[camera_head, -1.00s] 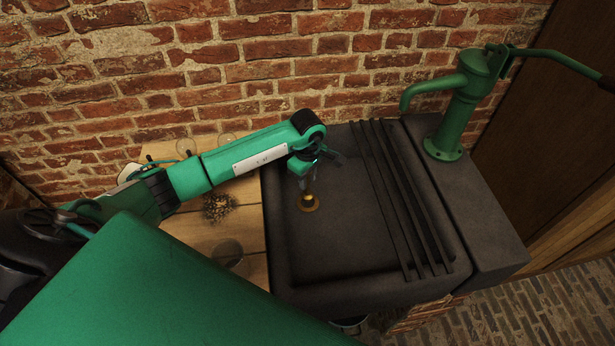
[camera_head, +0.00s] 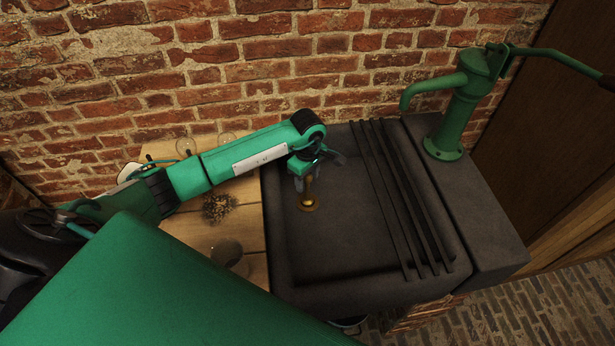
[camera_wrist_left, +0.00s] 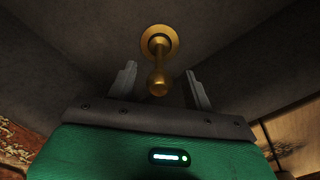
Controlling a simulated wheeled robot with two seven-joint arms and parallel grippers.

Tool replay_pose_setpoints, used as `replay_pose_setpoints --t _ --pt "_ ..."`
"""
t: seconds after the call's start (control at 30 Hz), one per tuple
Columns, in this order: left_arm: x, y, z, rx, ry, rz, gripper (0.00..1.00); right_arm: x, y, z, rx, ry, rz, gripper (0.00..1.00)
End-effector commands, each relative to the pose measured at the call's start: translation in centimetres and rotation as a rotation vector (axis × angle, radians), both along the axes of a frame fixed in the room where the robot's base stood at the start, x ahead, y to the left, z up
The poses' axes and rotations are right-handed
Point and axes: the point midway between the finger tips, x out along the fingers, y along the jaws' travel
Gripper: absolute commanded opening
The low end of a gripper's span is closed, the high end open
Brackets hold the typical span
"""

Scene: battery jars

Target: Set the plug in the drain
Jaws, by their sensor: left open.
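The brass plug (camera_head: 308,196) stands about upright at the drain (camera_head: 307,208) in the dark stone sink, stem and knob upward. In the left wrist view the plug's round knob (camera_wrist_left: 158,83) is nearest me, and its stem runs down to the brass drain ring (camera_wrist_left: 160,36). My left gripper (camera_head: 318,172) is over the plug, pointing down. In the wrist view its two fingers (camera_wrist_left: 160,72) are spread, one on each side of the knob, with a gap on both sides. The right gripper does not show.
Several dark bars (camera_head: 400,200) lie across the sink's right part. A green hand pump (camera_head: 461,110) stands on the stone ledge at the right. Glass jars and a dark bristly clump (camera_head: 219,208) are on the wooden counter (camera_head: 190,235) at the left. A brick wall stands behind.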

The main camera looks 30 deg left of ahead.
Motion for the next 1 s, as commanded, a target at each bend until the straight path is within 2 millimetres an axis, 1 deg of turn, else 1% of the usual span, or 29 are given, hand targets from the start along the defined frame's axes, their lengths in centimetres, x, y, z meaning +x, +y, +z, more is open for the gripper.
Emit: replay_pose_setpoints --t 0.17,0.27,0.5,0.6,0.7,0.8,1.0 --pt "0.2 0.0 1.9 0.001 -0.005 -0.001 0.52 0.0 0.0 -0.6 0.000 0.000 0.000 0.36" --pt "0.2 0.1 4.0 0.000 -0.007 -0.001 0.52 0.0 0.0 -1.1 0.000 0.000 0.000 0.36" --pt "0.2 0.0 9.5 0.000 -0.008 -0.001 0.52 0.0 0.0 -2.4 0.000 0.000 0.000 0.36" --pt "0.2 0.1 11.4 0.001 -0.007 0.000 0.52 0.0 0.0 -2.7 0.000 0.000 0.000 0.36" --pt "0.1 0.0 12.6 0.000 -0.004 0.000 0.52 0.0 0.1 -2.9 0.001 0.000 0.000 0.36" --pt "0.1 0.0 13.4 0.000 -0.004 0.000 0.52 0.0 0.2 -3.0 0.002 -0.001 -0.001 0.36" --pt "0.0 0.0 13.8 0.000 -0.002 0.000 0.52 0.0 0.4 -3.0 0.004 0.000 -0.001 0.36"
